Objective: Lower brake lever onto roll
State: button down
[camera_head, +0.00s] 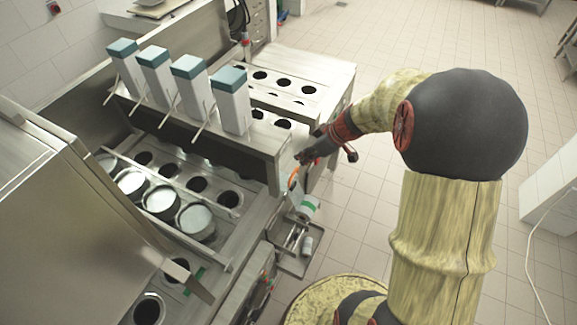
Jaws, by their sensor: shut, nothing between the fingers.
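A roll (307,206), whitish with a green band, sits at the side of the machine, low and below my gripper. An orange lever-like piece (293,178) shows just above and left of the roll; I take it for the brake lever, raised clear of the roll. My gripper (303,159), dark with red parts, is shut and empty close above the orange piece. Whether its fingertips touch the piece is too small to tell.
A steel bracket tray (293,264) with a small grey cylinder (307,245) lies below the roll. A steel housing with several tall teal-topped boxes (232,100) stands to the left. Filled cups (196,220) sit in the conveyor. Tiled floor (360,215) is open to the right.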

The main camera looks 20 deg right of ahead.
jog(key=x, duration=1)
jog(key=shift+n+p, duration=0.3)
jog(key=shift+n, duration=0.1)
jog(key=shift+d+b, duration=0.15)
jog(key=shift+b, duration=0.35)
jog(key=shift+s+d+t+b, duration=0.2)
jog(key=shift+s+t+b, duration=0.1)
jog(key=shift+b, duration=0.9)
